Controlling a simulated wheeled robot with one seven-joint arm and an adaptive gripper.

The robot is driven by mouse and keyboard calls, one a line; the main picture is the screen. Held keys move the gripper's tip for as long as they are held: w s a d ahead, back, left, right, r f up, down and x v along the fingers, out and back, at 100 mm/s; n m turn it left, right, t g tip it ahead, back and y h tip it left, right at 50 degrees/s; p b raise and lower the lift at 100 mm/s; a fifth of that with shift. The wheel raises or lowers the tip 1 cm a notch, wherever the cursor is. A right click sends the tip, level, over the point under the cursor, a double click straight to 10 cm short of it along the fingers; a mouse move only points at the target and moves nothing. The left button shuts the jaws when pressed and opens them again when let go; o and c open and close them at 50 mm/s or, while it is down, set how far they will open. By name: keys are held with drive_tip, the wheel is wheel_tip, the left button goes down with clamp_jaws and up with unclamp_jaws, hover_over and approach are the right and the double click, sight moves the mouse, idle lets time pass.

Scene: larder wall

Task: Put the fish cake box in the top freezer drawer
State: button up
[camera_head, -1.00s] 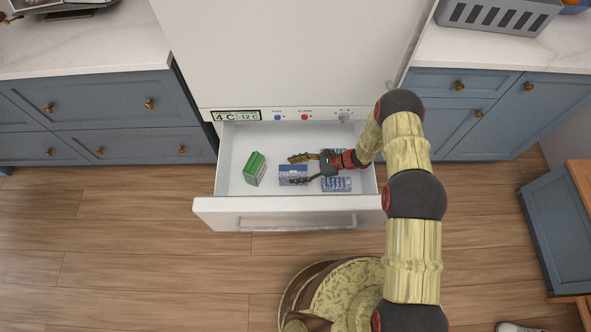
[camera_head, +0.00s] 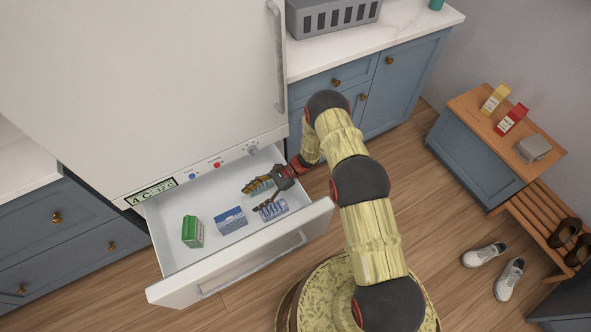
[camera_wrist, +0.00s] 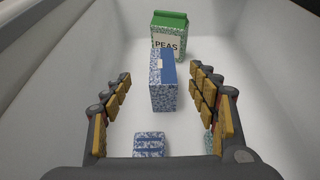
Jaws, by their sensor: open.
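The freezer drawer (camera_head: 322,212) is pulled open below the white fridge door. A blue and white box (camera_head: 230,221) stands on its floor; I take it for the fish cake box, but its label is not readable. In the wrist view this box (camera_wrist: 162,86) is upright, centred between and beyond my fingers. My gripper (camera_head: 250,198) is open and empty over the drawer's right half, apart from the box. A green peas carton (camera_head: 192,231) stands to the left, behind the box in the wrist view (camera_wrist: 169,38).
Another blue-patterned pack (camera_head: 272,210) and a teal pack (camera_head: 262,186), partly hidden by my gripper, lie at the drawer's right. A wooden-topped cabinet (camera_head: 470,100) at right holds a yellow carton (camera_head: 495,99), a red carton (camera_head: 511,120) and a grey box (camera_head: 533,148).

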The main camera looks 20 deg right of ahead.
drive_tip(key=d+r+n+h, duration=0.2)
drive_tip(key=r+n, duration=0.1)
drive_tip(key=r, duration=0.8)
drive_tip(key=d+r+n+h, duration=0.2)
drive_tip(key=r, duration=0.9)
drive_tip(key=d+r+n+h, duration=0.2)
drive_tip(key=d+r+n, duration=0.1)
drive_tip(key=r, duration=0.8)
drive_tip(key=s+d+r+n+t+h, duration=0.2)
drive_tip(key=s+d+r, duration=0.1)
drive_tip(key=s+r, duration=0.3)
drive_tip(key=s+d+r+n+t+h, duration=0.1)
drive_tip(key=s+d+r+n+t, duration=0.15)
drive_tip(key=s+r, duration=0.45)
drive_tip(key=s+d+r+n+t+h, duration=0.3)
drive_tip(key=s+d+r+t+h, duration=0.1)
drive_tip(key=s+d+r, duration=0.3)
drive_tip(key=s+r, duration=0.2)
drive_tip(key=s, duration=0.2)
drive_tip(key=shift+d+r, duration=0.15)
drive_tip(key=shift+d, duration=0.25)
